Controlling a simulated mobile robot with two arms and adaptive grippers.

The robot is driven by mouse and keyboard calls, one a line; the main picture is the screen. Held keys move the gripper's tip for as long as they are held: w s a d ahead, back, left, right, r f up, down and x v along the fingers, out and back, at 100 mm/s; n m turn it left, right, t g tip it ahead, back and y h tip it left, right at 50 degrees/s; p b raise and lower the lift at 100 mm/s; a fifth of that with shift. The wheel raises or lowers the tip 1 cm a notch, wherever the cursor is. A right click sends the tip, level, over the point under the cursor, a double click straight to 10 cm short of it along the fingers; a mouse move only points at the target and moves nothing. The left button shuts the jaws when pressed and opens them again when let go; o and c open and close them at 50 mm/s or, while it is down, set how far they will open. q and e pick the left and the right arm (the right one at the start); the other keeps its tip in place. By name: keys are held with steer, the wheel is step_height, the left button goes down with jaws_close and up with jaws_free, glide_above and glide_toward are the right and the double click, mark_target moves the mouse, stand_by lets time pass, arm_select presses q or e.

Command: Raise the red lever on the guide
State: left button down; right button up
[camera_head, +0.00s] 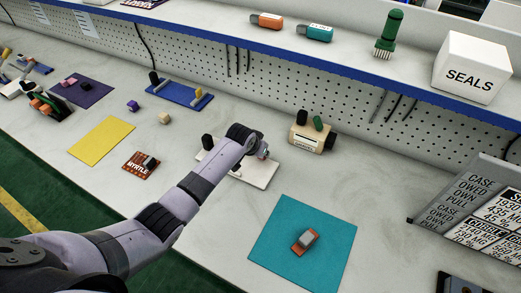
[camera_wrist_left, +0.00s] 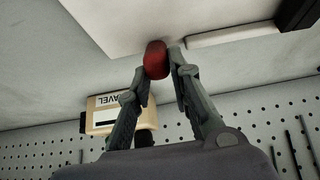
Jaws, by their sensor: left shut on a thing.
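The guide is a white plate (camera_head: 262,176) on the bench, and it also shows in the left wrist view (camera_wrist_left: 130,18). The red lever (camera_wrist_left: 156,60) is a rounded red knob at the plate in the left wrist view. My left gripper (camera_wrist_left: 160,72) has its fingertips closed around the red lever, one on each side. In the head view my left gripper (camera_head: 262,153) is over the plate, and my arm covers the plate's middle and most of the lever. My right gripper is not in view.
A beige labelled box (camera_head: 306,138) stands just right of the guide. A teal mat (camera_head: 285,255) with an orange and grey part (camera_head: 306,241) lies in front right. A brown MYRTLE board (camera_head: 141,164) lies to the left. The blue-edged shelf (camera_head: 290,62) overhangs the back.

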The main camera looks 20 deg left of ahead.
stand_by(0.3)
arm_select(q)
steer(key=c, duration=1.4)
jaws_free()
steer(key=shift+c, duration=0.2)
steer(key=v, duration=1.2)
